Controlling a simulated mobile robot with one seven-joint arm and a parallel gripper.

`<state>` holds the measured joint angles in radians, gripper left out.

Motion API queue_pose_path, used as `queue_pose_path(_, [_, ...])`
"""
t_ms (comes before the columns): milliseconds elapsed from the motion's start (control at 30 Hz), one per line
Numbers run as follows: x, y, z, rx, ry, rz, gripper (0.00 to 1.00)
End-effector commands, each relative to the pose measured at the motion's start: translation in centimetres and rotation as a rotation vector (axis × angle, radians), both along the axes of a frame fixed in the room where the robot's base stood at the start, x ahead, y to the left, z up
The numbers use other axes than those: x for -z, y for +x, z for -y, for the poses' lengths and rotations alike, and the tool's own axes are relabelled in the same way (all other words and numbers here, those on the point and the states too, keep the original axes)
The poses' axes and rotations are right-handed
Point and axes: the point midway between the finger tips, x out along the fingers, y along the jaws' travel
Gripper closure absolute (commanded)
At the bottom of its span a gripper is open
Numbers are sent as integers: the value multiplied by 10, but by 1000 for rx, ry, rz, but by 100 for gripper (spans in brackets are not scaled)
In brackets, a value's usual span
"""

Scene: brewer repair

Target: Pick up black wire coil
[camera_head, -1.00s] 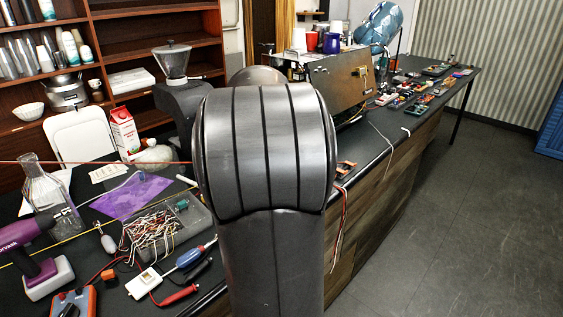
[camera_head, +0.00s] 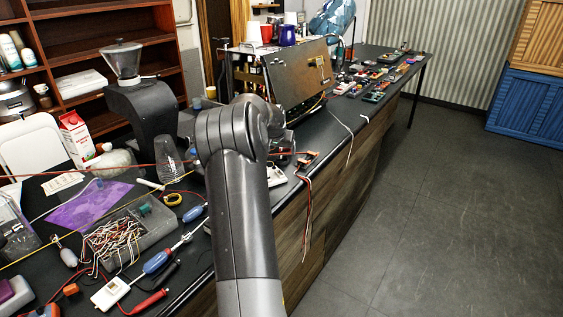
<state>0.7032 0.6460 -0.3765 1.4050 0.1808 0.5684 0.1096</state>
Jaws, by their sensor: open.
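I cannot make out a black wire coil for certain in this view. My grey arm rises from the bottom middle and bends over the dark counter (camera_head: 190,243). My gripper is not clearly visible; the arm's end is hidden behind its own bend. A small yellow ring (camera_head: 172,199) lies left of my arm. Thin multicoloured wires (camera_head: 308,205) hang over the counter's front edge, right of my arm.
A grey tray (camera_head: 160,226) holds tangled wires, with a blue-handled screwdriver (camera_head: 156,263) in front. A glass flask (camera_head: 170,168), black grinder (camera_head: 140,112) and opened metal machine (camera_head: 303,78) stand on the counter. Open floor (camera_head: 440,220) lies to the right.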

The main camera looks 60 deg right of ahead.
Motion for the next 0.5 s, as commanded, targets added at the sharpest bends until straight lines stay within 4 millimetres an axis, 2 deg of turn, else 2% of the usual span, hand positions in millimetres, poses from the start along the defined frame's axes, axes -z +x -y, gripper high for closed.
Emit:
queue_pose_path(267, [16, 4, 7, -1, 0, 0, 23])
queue_pose_path(500, [47, 11, 20, 1, 1, 0, 23])
